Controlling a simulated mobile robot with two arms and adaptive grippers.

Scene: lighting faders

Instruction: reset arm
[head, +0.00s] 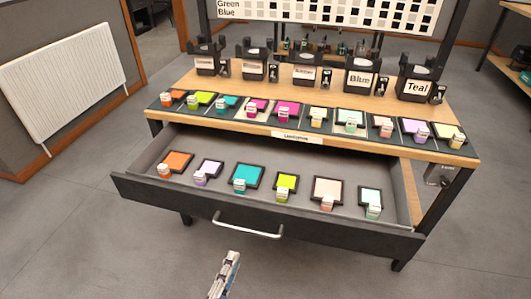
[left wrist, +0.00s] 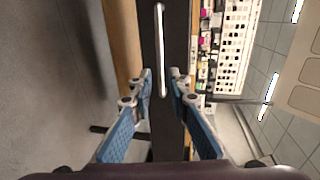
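My left gripper (head: 231,258) shows at the bottom of the head view, in front of the open drawer and below its handle. My right gripper is in neither view.
The open drawer holds several colour swatches, including an orange one (head: 178,162) and a teal one (head: 245,177). More swatches and labelled black holders, such as Teal (head: 417,87), stand on the tabletop. A white radiator (head: 65,80) is at left. Grey floor (head: 90,240) is clear.

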